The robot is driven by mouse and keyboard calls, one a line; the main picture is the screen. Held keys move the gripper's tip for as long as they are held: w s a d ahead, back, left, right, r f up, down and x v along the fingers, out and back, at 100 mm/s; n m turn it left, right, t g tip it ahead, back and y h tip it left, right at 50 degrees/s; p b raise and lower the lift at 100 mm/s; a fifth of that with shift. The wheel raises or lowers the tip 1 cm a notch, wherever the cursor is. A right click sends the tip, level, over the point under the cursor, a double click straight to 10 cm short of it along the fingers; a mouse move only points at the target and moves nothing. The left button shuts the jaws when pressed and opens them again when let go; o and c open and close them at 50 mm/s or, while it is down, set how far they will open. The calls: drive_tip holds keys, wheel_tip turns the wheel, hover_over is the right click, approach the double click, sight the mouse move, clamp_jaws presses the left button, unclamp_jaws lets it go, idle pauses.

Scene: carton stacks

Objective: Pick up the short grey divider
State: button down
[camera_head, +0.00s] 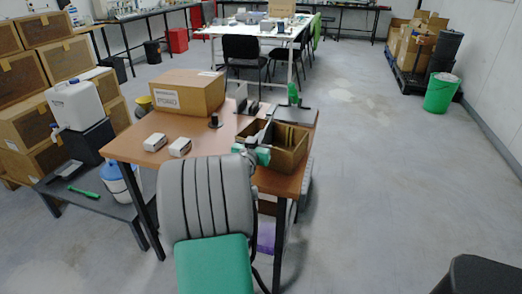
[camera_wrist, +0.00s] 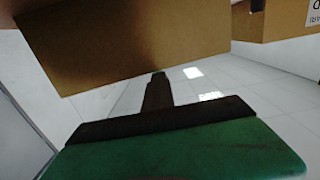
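In the head view, a grey upright panel (camera_head: 264,133) stands at the left of an open brown carton (camera_head: 290,163) on the brown table; I cannot tell whether it is the short grey divider. Two dark upright pieces (camera_head: 247,107) stand behind the carton. A green and grey piece (camera_head: 263,155) is at the carton's front left corner; I cannot tell whether it is part of my gripper. In the wrist view, my gripper (camera_wrist: 158,85) shows as a green body with a dark bar and one dark finger shape. A brown cardboard face (camera_wrist: 120,45) is close beyond it. Its opening is unclear.
The table (camera_head: 205,132) also holds a closed carton (camera_head: 188,92), two small white boxes (camera_head: 167,144), a black spool (camera_head: 214,121) and a dark flat tray (camera_head: 292,115).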

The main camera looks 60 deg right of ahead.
drive_tip(key=shift+r, duration=0.1)
wheel_tip(320, 180, up, 18)
drive_tip(key=p, duration=0.1)
drive_tip(key=shift+p, duration=0.35)
drive_tip(key=c, duration=2.2)
unclamp_jaws()
drive_tip(key=shift+c, duration=2.2)
unclamp_jaws()
